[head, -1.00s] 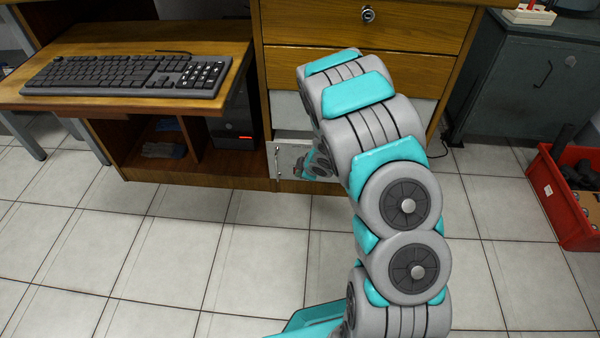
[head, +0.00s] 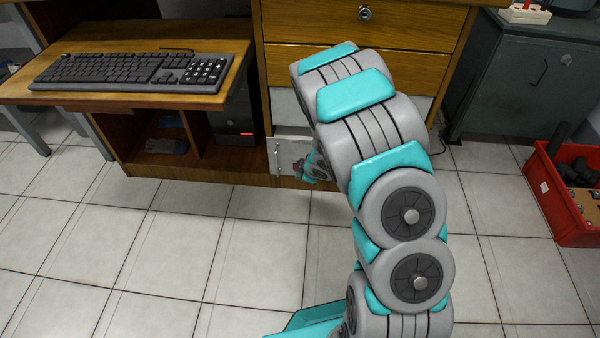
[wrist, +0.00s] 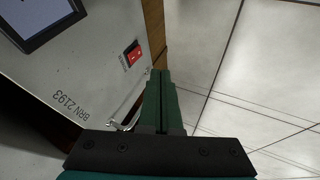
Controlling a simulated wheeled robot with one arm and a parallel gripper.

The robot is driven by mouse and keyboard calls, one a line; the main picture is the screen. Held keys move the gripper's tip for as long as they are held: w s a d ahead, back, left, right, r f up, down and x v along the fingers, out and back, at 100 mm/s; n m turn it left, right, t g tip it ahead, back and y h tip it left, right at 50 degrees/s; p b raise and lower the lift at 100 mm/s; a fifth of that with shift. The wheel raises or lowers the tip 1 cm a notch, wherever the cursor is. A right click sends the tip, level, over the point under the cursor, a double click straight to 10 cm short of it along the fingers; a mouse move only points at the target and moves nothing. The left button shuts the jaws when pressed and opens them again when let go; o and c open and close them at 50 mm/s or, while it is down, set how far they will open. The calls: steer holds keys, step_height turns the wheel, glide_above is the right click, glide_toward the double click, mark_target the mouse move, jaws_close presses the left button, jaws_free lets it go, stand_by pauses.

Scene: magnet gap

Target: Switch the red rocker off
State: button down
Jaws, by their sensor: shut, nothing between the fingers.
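The red rocker (wrist: 134,54) sits in a small black frame on a grey metal panel (wrist: 85,75) in the wrist view. My gripper (wrist: 159,72) is shut and empty, its green fingers pressed together. Its tips lie just right of and below the rocker in the picture; a gap shows between them. I cannot tell how far the tips stand from the panel. In the head view the panel (head: 280,156) shows low in the desk, with my wrist in front of it; the rocker is too small to make out clearly there.
The panel carries a dark screen (wrist: 40,18), the print "BRN 2193" and a metal handle (wrist: 128,118). A keyboard (head: 135,72) lies on a pull-out shelf at left. A red crate (head: 562,200) stands at right. The tiled floor in front is clear.

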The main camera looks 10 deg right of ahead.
steer(key=p+v, duration=0.1)
steer(key=v, duration=0.7)
steer(key=shift+r, duration=0.2)
steer(key=shift+p, duration=0.3)
